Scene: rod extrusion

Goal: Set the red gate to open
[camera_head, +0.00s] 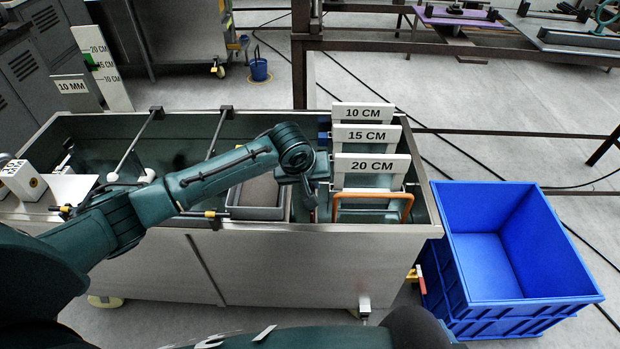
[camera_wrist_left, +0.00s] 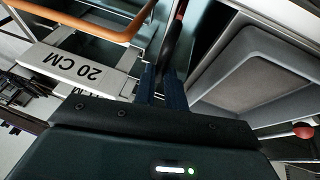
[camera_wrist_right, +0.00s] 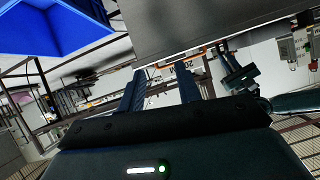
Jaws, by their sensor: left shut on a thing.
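My left gripper (camera_head: 310,200) is down inside the steel tank, just left of the orange-handled frame (camera_head: 372,195). In the left wrist view, its fingers (camera_wrist_left: 163,84) are close together on a thin dark bar with a reddish edge (camera_wrist_left: 175,32). A small reddish part (camera_head: 312,216) shows below the gripper in the head view. This looks like part of the red gate, but the gripper hides most of it, so I cannot tell its position. My right gripper (camera_wrist_right: 160,88) has its fingers apart with nothing between them. It is outside the head view.
White plates marked 10, 15 and 20 cm (camera_head: 371,164) stand right of my left gripper. A grey tray (camera_head: 237,213) sits on its left. The tank's front rim (camera_head: 300,228) runs below my left forearm. A blue bin (camera_head: 480,292) stands right of the tank.

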